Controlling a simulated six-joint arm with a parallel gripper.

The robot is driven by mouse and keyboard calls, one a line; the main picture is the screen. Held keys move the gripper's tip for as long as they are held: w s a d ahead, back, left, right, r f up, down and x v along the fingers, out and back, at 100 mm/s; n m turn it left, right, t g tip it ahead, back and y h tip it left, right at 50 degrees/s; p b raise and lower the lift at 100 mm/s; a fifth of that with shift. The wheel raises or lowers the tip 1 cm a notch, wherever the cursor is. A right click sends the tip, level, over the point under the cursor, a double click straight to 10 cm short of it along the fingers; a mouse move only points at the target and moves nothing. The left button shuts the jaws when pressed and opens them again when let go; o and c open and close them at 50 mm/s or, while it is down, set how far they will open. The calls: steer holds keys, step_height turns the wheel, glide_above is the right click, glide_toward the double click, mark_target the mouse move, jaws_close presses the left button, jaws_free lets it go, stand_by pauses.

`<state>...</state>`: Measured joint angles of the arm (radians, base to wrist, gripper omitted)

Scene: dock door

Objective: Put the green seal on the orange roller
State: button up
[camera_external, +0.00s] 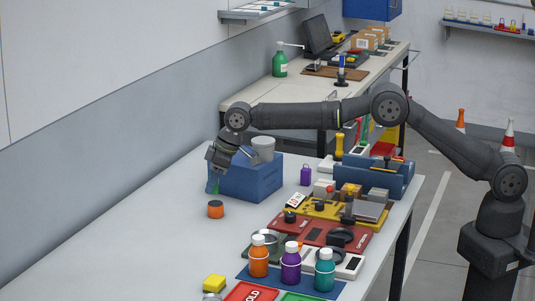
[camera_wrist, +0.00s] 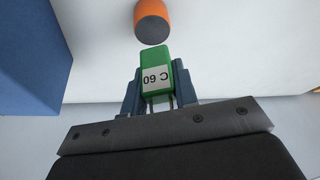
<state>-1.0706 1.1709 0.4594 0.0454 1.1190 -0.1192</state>
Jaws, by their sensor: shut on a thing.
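In the wrist view my gripper (camera_wrist: 159,92) is shut on the green seal (camera_wrist: 155,55), a green block with a white label reading "C 60". The orange roller (camera_wrist: 153,14) is just beyond the seal in that view, a short orange cylinder with a dark end face. In the external view the orange roller (camera_external: 216,210) stands on the table, dark on top. Only a little of the green seal (camera_external: 214,187) shows there, apart from the roller.
A blue box (camera_external: 248,180) stands close to the right of my gripper, with a grey cup (camera_external: 263,149) on it. Orange, purple and teal bottles (camera_external: 290,262) stand near the front. The table left of the roller is clear.

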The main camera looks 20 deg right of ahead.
mark_target(213, 192)
steer(key=shift+f, duration=1.55)
steer(key=o, duration=0.9)
steer(key=shift+f, duration=0.15)
steer(key=shift+o, duration=0.2)
steer(key=shift+d+r, duration=0.1)
steer(key=shift+r, duration=0.3)
steer(key=v, duration=1.1)
steer(key=shift+r, duration=0.3)
steer(key=shift+d+f, duration=0.1)
steer(key=shift+f, duration=0.05)
